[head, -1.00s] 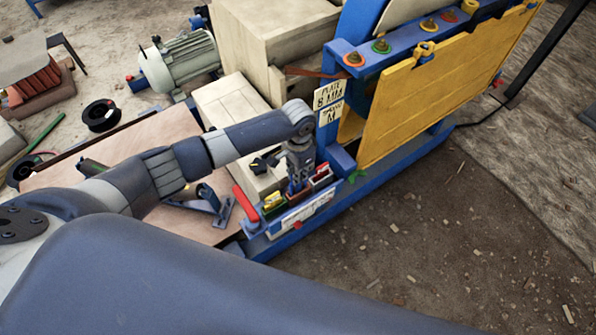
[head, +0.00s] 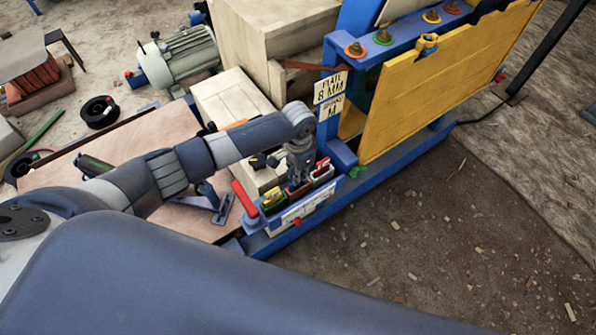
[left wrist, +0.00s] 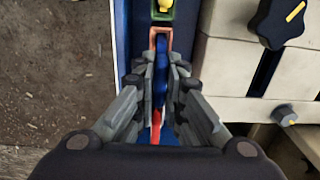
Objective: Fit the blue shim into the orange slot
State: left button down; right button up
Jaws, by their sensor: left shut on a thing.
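My left gripper (left wrist: 161,78) is shut on the blue shim (left wrist: 161,62), a narrow blue piece standing between its fingers in the left wrist view. The orange slot (left wrist: 153,36) shows as an open frame at the shim's far end. The shim lines up with it and its end appears within the frame's outline; how deep it sits I cannot tell. In the head view the left gripper (head: 298,184) points down at the small rack, and it hides most of the shim and the slot. My right gripper is not in view.
A green slot with a yellow piece (head: 272,197) is beside the gripper, and a red-rimmed holder (head: 321,167) is on the other side. A red handle (head: 244,198) lies left of the rack. The yellow plate (head: 440,85) stands behind to the right.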

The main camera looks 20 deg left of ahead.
pick_arm(q)
jog(key=shift+f+b, duration=0.5)
jog(key=shift+f, duration=0.4)
jog(key=c, duration=1.6)
grip_release()
notch_tip(320, 180, up, 12)
jog(key=shift+r, duration=0.1)
jog(key=shift+d, duration=0.1)
